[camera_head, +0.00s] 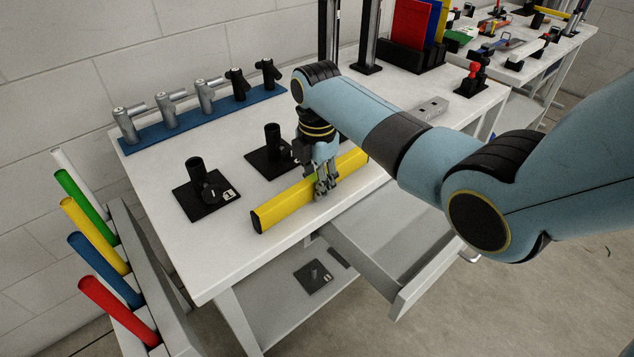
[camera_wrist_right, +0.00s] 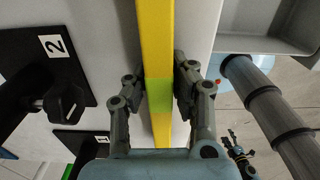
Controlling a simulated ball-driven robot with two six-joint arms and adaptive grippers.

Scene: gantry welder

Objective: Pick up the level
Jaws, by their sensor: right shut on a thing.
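The level is a long yellow bar (camera_head: 288,204) with a dark end cap, lying along the front edge of the white table in the head view. In the right wrist view the level (camera_wrist_right: 156,32) runs up the middle, with a green section between the fingers. My right gripper (camera_head: 323,190) is over the level and shut on it, with one finger on each side; its fingers also show in the right wrist view (camera_wrist_right: 158,90). I cannot tell whether the level is clear of the tabletop.
Black stands (camera_head: 207,190) with upright posts sit behind the level. A blue rack (camera_head: 205,117) of grey and black fittings lies along the back. An open drawer (camera_head: 385,240) juts out below the front edge. Coloured tubes (camera_head: 95,235) stand at the left.

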